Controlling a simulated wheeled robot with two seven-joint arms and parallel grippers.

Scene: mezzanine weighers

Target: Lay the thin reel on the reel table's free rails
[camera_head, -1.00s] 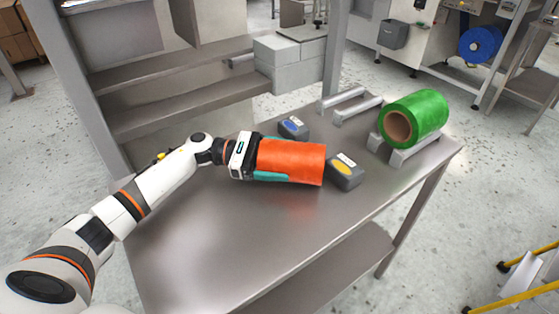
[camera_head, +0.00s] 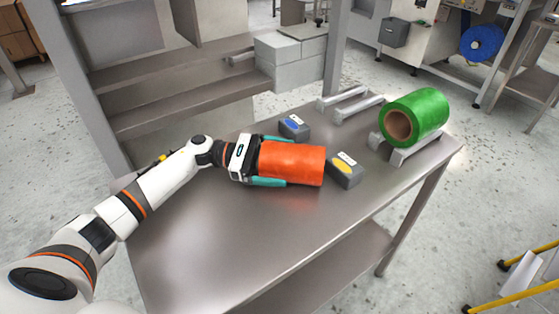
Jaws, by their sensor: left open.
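An orange reel (camera_head: 305,164) lies on its side on the metal reel table (camera_head: 225,245), left of the yellow-marked block. My left gripper (camera_head: 283,161) is at the reel's left end, its teal fingers open on the far and near sides of it. The far finger shows a small gap to the reel; I cannot tell whether the near one touches. The free rails (camera_head: 357,108), a pair of grey bars, are empty at the table's back. A thicker green reel (camera_head: 428,114) lies on the other rails (camera_head: 402,156) at the right end. My right gripper is out of view.
A grey block with a blue mark (camera_head: 294,128) stands behind the orange reel. A grey block with a yellow mark (camera_head: 345,171) stands close to its right end. The table's front is bare. A shelf with grey boxes (camera_head: 292,62) stands behind the table.

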